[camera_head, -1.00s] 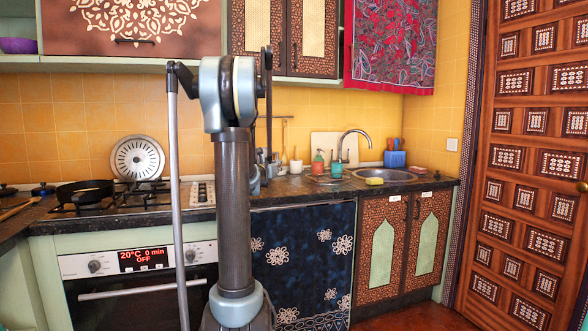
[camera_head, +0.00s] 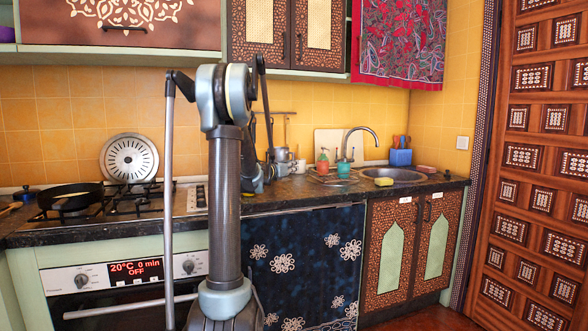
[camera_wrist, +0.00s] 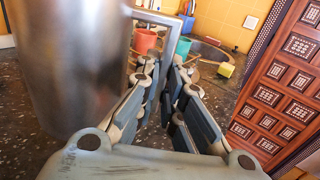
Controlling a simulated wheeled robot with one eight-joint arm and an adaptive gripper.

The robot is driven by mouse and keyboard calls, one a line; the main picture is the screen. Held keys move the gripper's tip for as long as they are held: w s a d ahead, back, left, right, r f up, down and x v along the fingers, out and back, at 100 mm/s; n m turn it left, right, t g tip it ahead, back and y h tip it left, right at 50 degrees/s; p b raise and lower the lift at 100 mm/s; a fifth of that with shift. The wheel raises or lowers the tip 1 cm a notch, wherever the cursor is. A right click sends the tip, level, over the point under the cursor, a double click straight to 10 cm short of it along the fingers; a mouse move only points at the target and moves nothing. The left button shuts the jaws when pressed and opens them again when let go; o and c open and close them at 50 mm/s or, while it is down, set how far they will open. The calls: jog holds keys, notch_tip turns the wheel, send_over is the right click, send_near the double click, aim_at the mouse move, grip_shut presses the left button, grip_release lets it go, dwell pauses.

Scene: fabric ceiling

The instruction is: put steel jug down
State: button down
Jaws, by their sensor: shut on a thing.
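The steel jug (camera_wrist: 75,60) is a large, shiny grey cylinder at the left of the wrist view, close to the camera. Its handle (camera_wrist: 152,17) reaches right from the jug, towards the far ends of my fingers. My gripper (camera_wrist: 166,78) is shut on the jug, with the jug body left of the fingers. The lower grip of the handle is hidden among the fingers. The jug is above or on the dark speckled counter (camera_wrist: 25,125); I cannot tell if its base touches. In the head view my arm hides most of the gripper and jug area.
An orange cup (camera_wrist: 145,41) and a teal cup (camera_wrist: 183,46) stand beyond the fingers. A sink (camera_head: 395,175) with a yellow sponge (camera_head: 384,181) lies to the right. The stove (camera_head: 120,203) with a black pan (camera_head: 70,195) is left. Counter before the sink looks fairly clear.

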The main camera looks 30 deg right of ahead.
jog(key=shift+s+d+f, duration=0.2)
jog(key=shift+f, duration=0.8)
jog(key=shift+s+d+f, duration=0.15)
jog(key=shift+s+f, duration=0.1)
jog(key=shift+f, duration=0.75)
jog(key=shift+s+d+f, duration=0.2)
jog(key=shift+f, duration=0.8)
jog(key=shift+f, duration=0.45)
jog(key=c, duration=1.6)
grip_release()
jog(key=shift+c, duration=0.2)
